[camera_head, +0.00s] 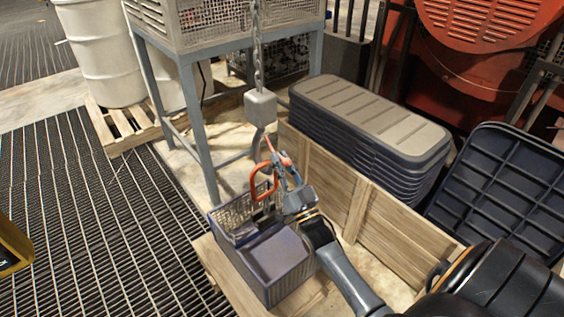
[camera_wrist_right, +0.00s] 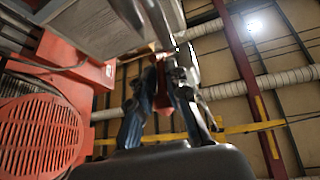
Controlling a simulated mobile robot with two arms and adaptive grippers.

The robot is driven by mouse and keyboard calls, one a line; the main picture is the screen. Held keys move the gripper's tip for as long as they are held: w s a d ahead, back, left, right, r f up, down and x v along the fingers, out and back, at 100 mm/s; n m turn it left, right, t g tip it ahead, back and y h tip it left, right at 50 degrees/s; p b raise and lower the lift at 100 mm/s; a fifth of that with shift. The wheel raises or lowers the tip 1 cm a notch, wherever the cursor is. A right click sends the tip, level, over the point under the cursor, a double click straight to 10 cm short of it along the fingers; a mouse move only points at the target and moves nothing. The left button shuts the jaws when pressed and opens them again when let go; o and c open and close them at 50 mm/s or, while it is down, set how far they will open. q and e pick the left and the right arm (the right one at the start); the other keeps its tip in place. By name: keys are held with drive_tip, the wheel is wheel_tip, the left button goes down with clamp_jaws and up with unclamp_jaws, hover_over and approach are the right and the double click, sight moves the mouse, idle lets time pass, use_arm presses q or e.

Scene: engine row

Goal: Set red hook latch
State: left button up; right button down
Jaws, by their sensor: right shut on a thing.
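A grey hook (camera_head: 257,143) hangs from a grey block (camera_head: 260,105) on a chain (camera_head: 257,45). A small red latch piece (camera_head: 283,159) shows beside the hook at my right gripper (camera_head: 284,175). The right gripper is shut on it, and its fingers partly hide it. In the right wrist view the fingers (camera_wrist_right: 164,95) close around a red piece (camera_wrist_right: 162,90). An orange-red loop handle (camera_head: 262,183) stands just left of the gripper, above the dark basket-like bin (camera_head: 275,262). I cannot tell whether the loop touches the hook. My left gripper is not in view.
A blue-grey metal stand (camera_head: 200,130) is close on the left. Open grating floor (camera_head: 90,220) lies further left.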

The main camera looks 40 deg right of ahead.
drive_tip(key=shift+d+r, duration=0.15)
drive_tip(key=shift+r, duration=0.15)
drive_tip(key=c, duration=1.6)
unclamp_jaws()
drive_tip(key=shift+c, duration=0.2)
drive_tip(key=o, duration=0.5)
drive_tip(key=shift+w+f, duration=0.2)
drive_tip(key=shift+c, duration=0.2)
drive_tip(key=v, duration=1.2)
drive_tip(key=shift+f, duration=0.1)
drive_tip(key=shift+c, duration=0.2)
